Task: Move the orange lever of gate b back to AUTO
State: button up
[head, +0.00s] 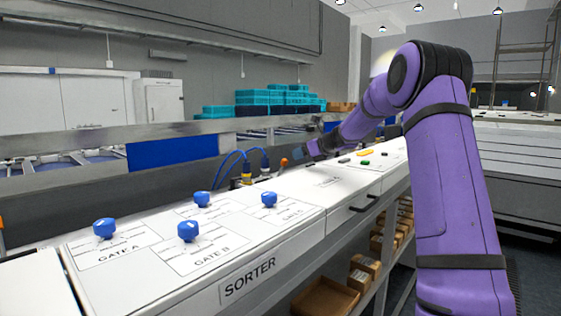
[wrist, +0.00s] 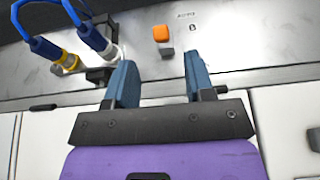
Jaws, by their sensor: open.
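The orange lever (wrist: 162,35) stands out from a grey metal panel (wrist: 230,35) in the wrist view. The panel bears the printed words AUTO and B to the right of the lever. The lever's orange end is left of AUTO; its exact setting is hard to tell. In the head view a small orange end (head: 284,162) shows beyond the sorter counter. My gripper (wrist: 160,77) is open and empty. Its two blue fingers point toward the panel, with the lever ahead of the gap between them and apart from both. In the head view my gripper (head: 311,151) is small and partly unclear.
Blue cables with plugs (wrist: 85,40) sit on the panel just left of the lever, close to my left finger. The white sorter counter (head: 290,205) carries several blue knobs (head: 188,231) labelled by gate. Teal crates (head: 262,97) stand behind. Small green and yellow pieces lie to the right.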

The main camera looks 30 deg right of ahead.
aim_at(285, 159)
jog(key=x, duration=0.9)
jog(key=shift+w+f, duration=0.1)
jog(key=shift+w, duration=0.05)
jog(key=shift+a, duration=0.1)
grip_shut()
